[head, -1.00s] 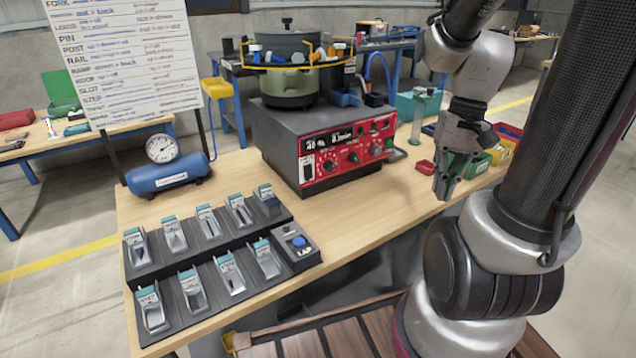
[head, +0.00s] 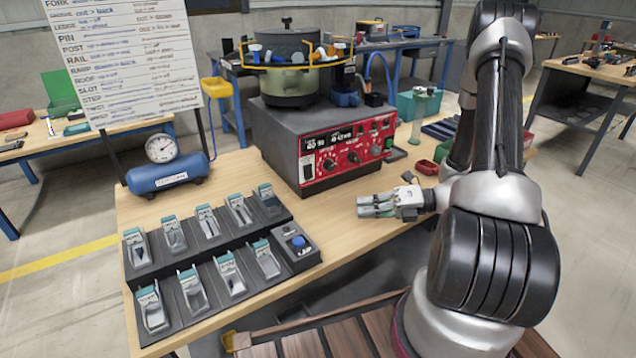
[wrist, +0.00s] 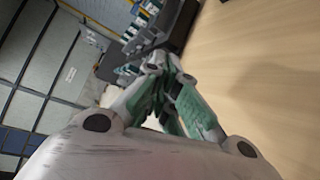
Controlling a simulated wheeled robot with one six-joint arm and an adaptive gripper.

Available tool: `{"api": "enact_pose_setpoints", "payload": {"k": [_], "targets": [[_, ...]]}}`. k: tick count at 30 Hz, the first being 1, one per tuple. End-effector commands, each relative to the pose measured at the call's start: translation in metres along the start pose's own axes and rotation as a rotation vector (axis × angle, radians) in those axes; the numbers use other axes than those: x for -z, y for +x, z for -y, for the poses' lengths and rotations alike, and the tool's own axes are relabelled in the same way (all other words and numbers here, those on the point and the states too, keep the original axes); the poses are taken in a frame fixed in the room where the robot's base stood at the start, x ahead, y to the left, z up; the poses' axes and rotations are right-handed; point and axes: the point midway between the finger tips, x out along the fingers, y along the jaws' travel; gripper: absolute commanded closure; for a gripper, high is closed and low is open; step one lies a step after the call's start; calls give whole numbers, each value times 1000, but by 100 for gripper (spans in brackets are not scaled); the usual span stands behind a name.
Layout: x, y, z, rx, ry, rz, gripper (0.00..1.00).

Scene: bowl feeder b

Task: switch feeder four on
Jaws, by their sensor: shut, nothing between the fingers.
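The bowl feeder stands at the back middle of the wooden bench in the head view. Its grey base (head: 275,130) has a red control panel (head: 355,148) with dark displays and several black knobs. A pale switch-like part (head: 307,168) sits at the panel's left end; its position is too small to read. The green-grey bowl (head: 290,88) is on top. I cannot read a feeder number. My gripper (head: 366,206) is shut and empty, pointing left above the bench in front of the panel, apart from it. Its green-padded fingers (wrist: 165,75) meet in the wrist view.
A black rack (head: 190,250) with two rows of metal holders stands at the front left, with a blue-button box (head: 298,243) at its right end. A blue air tank (head: 168,175) with a gauge is behind it. A small red tray (head: 427,167) lies right of the feeder.

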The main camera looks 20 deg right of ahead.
Motion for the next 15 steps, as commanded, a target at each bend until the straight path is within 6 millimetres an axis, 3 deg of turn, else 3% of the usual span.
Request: {"api": "enact_pose_setpoints", "payload": {"k": [3, 5, 9, 15], "targets": [[-36, 3, -4, -28, 191, 112, 100], [-44, 4, -7, -48, 278, 143, 100], [-48, 4, -11, -79, 408, 153, 100], [-48, 4, -12, -82, 451, 150, 100]]}}
